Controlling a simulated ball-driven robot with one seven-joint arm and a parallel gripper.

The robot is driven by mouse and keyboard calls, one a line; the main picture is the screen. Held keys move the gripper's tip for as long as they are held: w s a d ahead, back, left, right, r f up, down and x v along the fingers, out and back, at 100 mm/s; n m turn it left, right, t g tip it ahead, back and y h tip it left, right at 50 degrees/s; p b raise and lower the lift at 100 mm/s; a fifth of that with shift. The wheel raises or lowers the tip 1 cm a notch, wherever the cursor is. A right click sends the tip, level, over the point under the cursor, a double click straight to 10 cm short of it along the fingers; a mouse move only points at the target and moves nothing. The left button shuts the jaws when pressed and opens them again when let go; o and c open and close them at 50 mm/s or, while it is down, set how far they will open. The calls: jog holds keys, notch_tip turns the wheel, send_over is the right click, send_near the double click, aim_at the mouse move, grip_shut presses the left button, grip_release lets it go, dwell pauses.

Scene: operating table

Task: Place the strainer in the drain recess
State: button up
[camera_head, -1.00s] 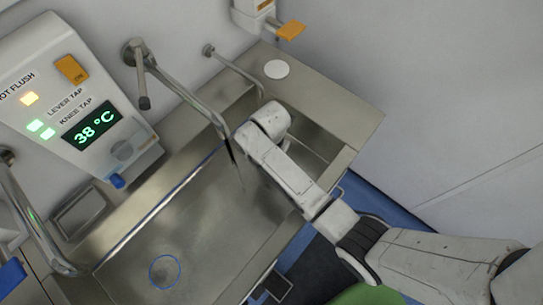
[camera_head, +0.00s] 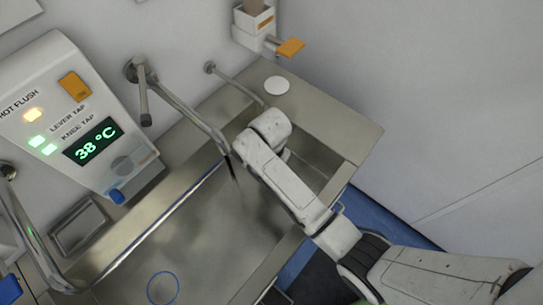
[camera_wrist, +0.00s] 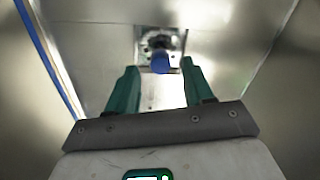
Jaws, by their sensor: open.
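In the wrist view my gripper (camera_wrist: 159,68) is open, with its two green fingers apart. Between and beyond the fingertips is a blue knob-like piece (camera_wrist: 160,62) in front of a small metal plate with dark marks; this may be the strainer, but I cannot tell for certain. The fingers do not visibly grip it. In the head view a blue ring (camera_head: 162,288) marks a round spot on the sink floor, which looks like the drain recess. My arm reaches over the sink's right end there and hides my gripper.
The steel sink (camera_head: 215,235) has a blue-lined back edge. A tap (camera_head: 185,105) arches over it. A white disc (camera_head: 277,86) lies on the back right ledge. A control panel (camera_head: 75,120) reading 38 °C hangs at the left. The sink's middle floor looks clear.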

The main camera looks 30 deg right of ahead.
notch_tip(320, 180, up, 8)
jog(key=shift+r, duration=0.25)
dwell(1.4)
